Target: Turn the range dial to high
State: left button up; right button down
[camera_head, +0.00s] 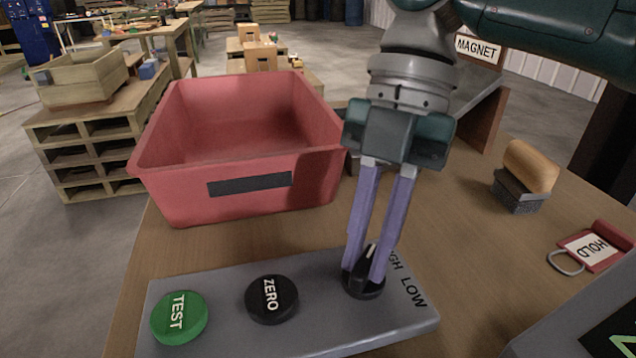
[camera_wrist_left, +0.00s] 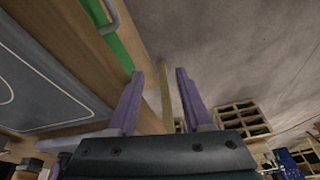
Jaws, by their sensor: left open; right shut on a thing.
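The range dial (camera_head: 364,292) is a black round knob on the right part of the grey control panel (camera_head: 325,335). My right gripper (camera_head: 367,268) reaches down from above, its two purple fingers shut on the dial's raised grip. A white mark at the top of the grip points toward the panel's far side. The HIGH label (camera_head: 396,259) is partly hidden behind a finger; the LOW label (camera_head: 413,291) shows in full to the right. My left gripper (camera_wrist_left: 160,74) is open and empty in the left wrist view, away from the panel.
The green TEST button (camera_head: 179,318) and black ZERO button (camera_head: 271,299) sit left of the dial. A red bin (camera_head: 240,160) stands behind the panel. A wooden-handled brush (camera_head: 525,177) and red HOLD tag (camera_head: 594,245) lie at right. Bare tabletop lies between.

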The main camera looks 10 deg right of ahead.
dwell(0.4)
jog(key=c, duration=0.8)
grip_release()
jog(key=shift+c, duration=0.2)
jog(key=v, duration=1)
jog(key=shift+a, duration=0.1)
